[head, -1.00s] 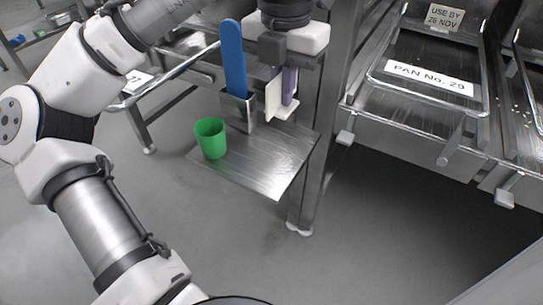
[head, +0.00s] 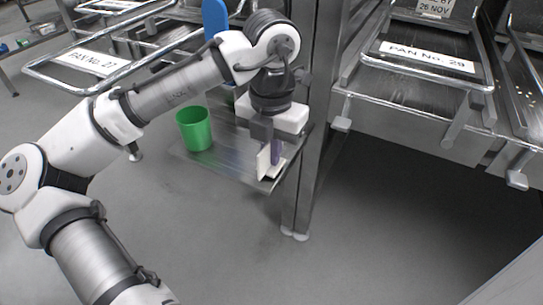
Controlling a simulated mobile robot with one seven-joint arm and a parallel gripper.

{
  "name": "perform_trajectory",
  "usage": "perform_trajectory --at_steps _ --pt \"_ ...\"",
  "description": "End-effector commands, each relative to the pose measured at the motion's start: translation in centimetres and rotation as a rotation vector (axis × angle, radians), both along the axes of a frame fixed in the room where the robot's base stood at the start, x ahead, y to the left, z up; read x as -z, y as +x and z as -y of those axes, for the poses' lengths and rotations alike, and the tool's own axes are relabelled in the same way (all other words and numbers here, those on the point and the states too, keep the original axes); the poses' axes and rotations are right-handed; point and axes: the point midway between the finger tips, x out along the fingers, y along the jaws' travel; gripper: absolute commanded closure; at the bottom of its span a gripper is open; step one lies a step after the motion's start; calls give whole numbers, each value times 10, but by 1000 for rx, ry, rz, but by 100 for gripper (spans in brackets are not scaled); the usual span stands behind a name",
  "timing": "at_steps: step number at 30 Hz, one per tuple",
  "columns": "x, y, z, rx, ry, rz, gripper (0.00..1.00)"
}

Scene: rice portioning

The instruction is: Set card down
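My gripper (head: 270,153) points down over the right end of a small metal shelf (head: 222,166). It appears shut on a white card (head: 263,163) with a small foot at its base. The card is upright, low at the shelf's near right corner. I cannot tell whether its foot touches the shelf.
A green cup (head: 195,129) stands on the shelf, left of the card. A blue paddle (head: 215,18) stands behind my arm, partly hidden. A metal post (head: 318,125) rises close to the right of my gripper. Labelled pans are at left (head: 95,60) and right (head: 427,58).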

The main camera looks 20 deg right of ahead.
Motion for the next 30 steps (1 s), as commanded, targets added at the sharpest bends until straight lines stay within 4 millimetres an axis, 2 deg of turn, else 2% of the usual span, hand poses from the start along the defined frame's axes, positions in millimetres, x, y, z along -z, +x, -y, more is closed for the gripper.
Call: perform_trajectory --at_steps 1,13,18,30 --pt "5 0 0 0 1 1 100" --pt "9 0 0 1 -1 -1 100" --pt "8 0 0 0 -1 1 75" --pt "4 0 0 -1 0 1 74"
